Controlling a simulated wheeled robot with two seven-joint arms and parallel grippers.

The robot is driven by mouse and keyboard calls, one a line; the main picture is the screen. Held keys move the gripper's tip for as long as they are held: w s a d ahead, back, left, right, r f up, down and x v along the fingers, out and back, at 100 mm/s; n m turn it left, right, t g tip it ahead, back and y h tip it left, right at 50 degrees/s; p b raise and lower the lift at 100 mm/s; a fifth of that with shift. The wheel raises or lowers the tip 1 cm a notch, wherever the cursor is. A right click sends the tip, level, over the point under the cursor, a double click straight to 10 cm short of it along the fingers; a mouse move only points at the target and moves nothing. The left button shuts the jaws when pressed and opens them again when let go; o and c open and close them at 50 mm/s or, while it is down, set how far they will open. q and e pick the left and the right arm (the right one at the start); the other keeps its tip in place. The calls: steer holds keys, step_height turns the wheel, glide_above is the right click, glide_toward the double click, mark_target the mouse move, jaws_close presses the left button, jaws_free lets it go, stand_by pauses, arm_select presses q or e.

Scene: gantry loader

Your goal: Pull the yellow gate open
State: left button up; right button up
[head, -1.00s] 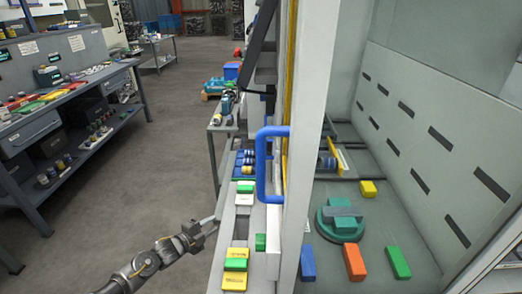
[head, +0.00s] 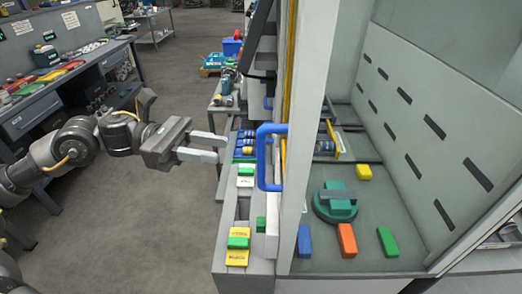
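The yellow gate (head: 292,45) shows only as a thin yellow strip, seen nearly edge-on behind the pale upright post. A blue D-shaped handle (head: 262,158) stands upright at the left of this post. Its bar faces left. My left gripper (head: 223,148) is left of the handle, with its fingers pointing right toward it. The two fingers are apart with nothing between them, and a gap remains between fingertips and handle. My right gripper is not in view.
A narrow grey bench (head: 229,215) with yellow, green and white blocks runs below the handle. Right of the post (head: 309,110) is a bay with a green round part (head: 336,204) and several coloured blocks. A grey workbench (head: 58,90) stands at left. Open floor lies between.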

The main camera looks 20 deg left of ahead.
arm_select(q)
steer(key=p, duration=0.5)
glide_above(262, 181)
steer(key=a, duration=0.1)
steer(key=shift+w+d, duration=0.35)
jaws_close()
